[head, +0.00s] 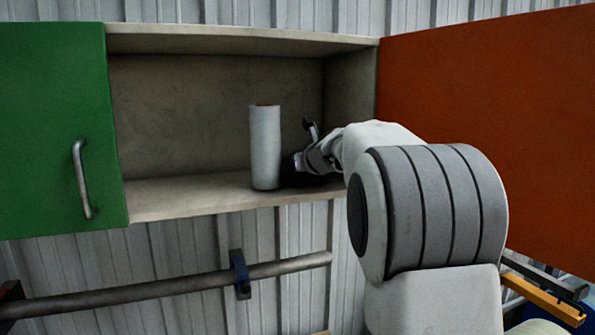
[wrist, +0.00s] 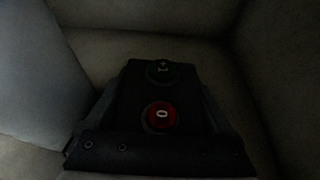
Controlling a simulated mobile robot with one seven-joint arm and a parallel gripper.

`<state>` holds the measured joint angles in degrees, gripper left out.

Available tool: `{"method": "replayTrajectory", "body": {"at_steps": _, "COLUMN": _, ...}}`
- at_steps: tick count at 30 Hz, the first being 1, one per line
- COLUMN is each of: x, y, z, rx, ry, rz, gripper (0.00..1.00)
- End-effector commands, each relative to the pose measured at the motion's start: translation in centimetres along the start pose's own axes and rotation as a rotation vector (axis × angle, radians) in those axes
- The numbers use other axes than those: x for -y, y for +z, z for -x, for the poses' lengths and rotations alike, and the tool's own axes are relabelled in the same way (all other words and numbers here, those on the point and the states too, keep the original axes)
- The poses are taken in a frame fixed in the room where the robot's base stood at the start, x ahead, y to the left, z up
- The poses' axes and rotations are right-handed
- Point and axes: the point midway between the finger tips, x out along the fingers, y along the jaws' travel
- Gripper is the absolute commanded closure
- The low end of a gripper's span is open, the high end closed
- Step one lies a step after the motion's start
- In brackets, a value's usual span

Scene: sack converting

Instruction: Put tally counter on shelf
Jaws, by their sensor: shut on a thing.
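The tally counter (wrist: 155,88) is a dark box with a green "+1" button and a red "0" button, seen from above in the wrist view. My gripper (head: 293,170) is shut on it inside the open wall cabinet, just right of a white cylinder. In the head view the counter is mostly hidden, showing at most as a dark shape low by the cylinder. The shelf (head: 185,200) is the cabinet's pale bottom board. The counter is at or just above it; I cannot tell whether they touch.
The white cylinder (head: 265,148) stands upright on the shelf, close to my gripper. A green door (head: 50,130) is at the left and an orange-red door (head: 470,90) stands open at the right, beside my arm. The shelf's left part is clear. A pipe (head: 150,290) runs below.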

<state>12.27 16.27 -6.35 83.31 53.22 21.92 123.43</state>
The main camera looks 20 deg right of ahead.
Motion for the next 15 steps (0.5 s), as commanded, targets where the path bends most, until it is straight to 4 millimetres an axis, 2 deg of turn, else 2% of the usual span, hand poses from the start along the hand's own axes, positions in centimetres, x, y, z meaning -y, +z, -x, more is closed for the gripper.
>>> {"method": "replayTrajectory", "body": {"at_steps": 3, "x": 0.01, "y": -0.23, "z": -0.08, "rx": 0.001, "ry": 0.0, "rz": 0.0, "gripper": 0.84}}
{"method": "replayTrajectory", "body": {"at_steps": 4, "x": 0.0, "y": -0.31, "z": -0.12, "rx": 0.0, "ry": 0.0, "rz": 0.0, "gripper": 0.11}}
{"method": "replayTrajectory", "body": {"at_steps": 6, "x": 0.0, "y": -0.22, "z": -0.08, "rx": 0.0, "ry": 0.0, "rz": 0.0, "gripper": 0.0}}
{"method": "replayTrajectory", "body": {"at_steps": 15, "x": 0.0, "y": 0.11, "z": 0.06, "rx": 0.0, "ry": 0.0, "rz": 0.0, "gripper": 0.0}}
